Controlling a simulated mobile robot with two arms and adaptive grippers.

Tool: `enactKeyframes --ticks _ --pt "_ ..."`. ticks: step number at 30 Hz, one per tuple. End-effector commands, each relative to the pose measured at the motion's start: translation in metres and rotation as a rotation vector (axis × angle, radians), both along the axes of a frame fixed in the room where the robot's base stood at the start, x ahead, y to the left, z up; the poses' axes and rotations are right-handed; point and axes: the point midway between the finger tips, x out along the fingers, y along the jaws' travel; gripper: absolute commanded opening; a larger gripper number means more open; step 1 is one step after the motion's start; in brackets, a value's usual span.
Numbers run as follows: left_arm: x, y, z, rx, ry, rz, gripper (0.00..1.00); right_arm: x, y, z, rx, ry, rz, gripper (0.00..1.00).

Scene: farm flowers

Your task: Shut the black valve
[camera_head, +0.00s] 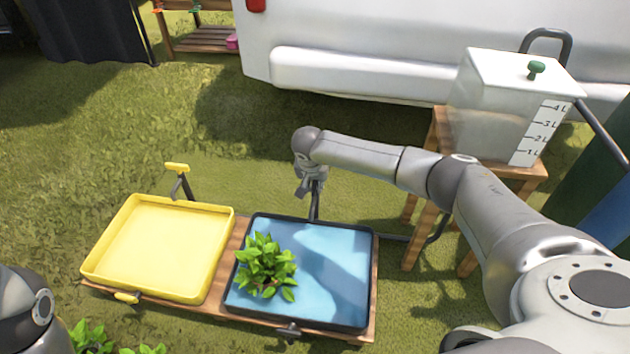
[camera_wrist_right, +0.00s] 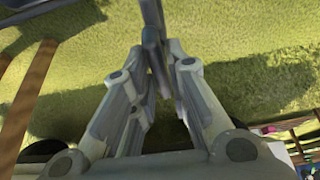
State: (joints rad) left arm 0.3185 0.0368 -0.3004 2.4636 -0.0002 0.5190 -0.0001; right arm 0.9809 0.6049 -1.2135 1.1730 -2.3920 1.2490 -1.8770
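The black valve's upright stem (camera_head: 316,203) rises behind the far edge of the black-rimmed tray (camera_head: 376,262), with a pipe running off to the right. My right gripper (camera_head: 313,186) points down at the top of the stem and covers the valve's handle. In the right wrist view its fingers (camera_wrist_right: 157,88) are drawn close together, with a dark grey bar (camera_wrist_right: 152,25) between them. They look shut on the valve, though the exact contact is hidden. My left gripper is out of view; only part of my left arm shows at the lower left.
The black-rimmed tray has a blue bottom and a leafy plant (camera_head: 266,268). A yellow tray (camera_head: 160,245) with a yellow valve handle (camera_head: 177,167) stands left of it. A marked water tank (camera_head: 500,110) sits on a wooden stand (camera_head: 432,190) at right. Grass behind the trays is open.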

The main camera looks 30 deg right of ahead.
Motion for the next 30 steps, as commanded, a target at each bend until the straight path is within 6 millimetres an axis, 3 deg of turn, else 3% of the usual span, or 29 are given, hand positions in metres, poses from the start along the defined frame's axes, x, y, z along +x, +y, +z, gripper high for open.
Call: enactKeyframes --ticks 3,17,30 --pt "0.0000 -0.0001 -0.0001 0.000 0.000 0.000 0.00 -0.0001 0.0001 0.0000 0.000 0.000 0.000 0.00" --pt "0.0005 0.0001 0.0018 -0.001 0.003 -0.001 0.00 0.0002 0.0009 0.0009 -0.001 0.001 -0.077 0.00" --pt "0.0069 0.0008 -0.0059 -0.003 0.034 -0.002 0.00 0.0025 0.0023 0.0006 -0.001 0.000 -0.442 0.00"
